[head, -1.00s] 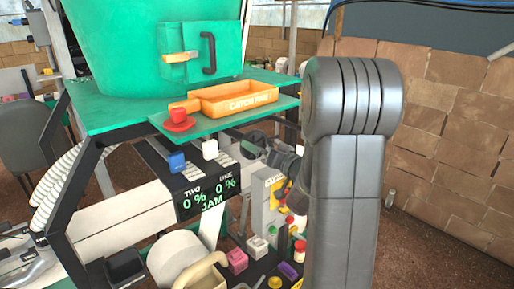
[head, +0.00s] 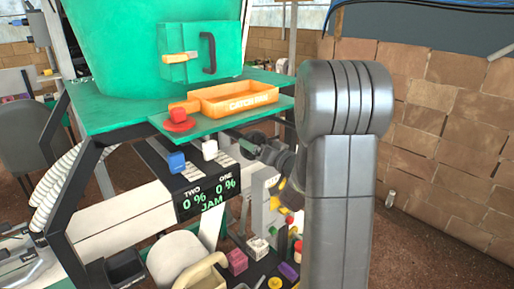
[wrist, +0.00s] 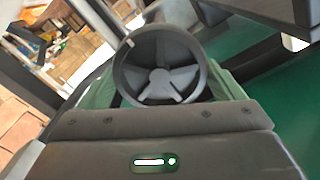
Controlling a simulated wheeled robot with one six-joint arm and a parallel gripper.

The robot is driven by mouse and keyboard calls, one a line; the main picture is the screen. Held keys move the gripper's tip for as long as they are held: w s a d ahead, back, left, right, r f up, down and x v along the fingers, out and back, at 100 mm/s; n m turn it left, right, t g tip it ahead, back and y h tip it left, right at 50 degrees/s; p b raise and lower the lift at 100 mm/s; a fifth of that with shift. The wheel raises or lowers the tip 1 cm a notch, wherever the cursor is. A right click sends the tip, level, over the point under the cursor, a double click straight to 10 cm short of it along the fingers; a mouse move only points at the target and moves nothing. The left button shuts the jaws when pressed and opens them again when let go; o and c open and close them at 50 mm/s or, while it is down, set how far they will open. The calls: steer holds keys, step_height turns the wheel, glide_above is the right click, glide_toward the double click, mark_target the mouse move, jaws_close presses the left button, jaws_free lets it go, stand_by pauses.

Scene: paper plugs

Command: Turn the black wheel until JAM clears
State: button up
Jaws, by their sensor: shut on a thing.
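The black wheel (wrist: 160,64) has a round rim and several spokes, with a pale mark on its upper left rim. In the head view the wheel (head: 256,138) is at the machine's right side, partly hidden by my gripper (head: 268,150). My gripper is at the wheel, and in the wrist view its green-edged fingers lie on either side of the rim, shut on it. The fingertips are mostly hidden. The black display (head: 209,197) reads TWO 0 %, ONE 0 % and JAM in green.
An orange tray (head: 240,98) and a red knob (head: 178,118) are on the green shelf above. A brick wall is at right.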

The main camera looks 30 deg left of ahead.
steer(key=shift+f+n+b, duration=0.15)
steer(key=shift+n+b, duration=0.25)
steer(key=shift+b, duration=0.25)
steer(key=n+b, duration=2.4)
stand_by(1.5)
steer(key=o, duration=0.8)
steer(key=shift+d, duration=0.1)
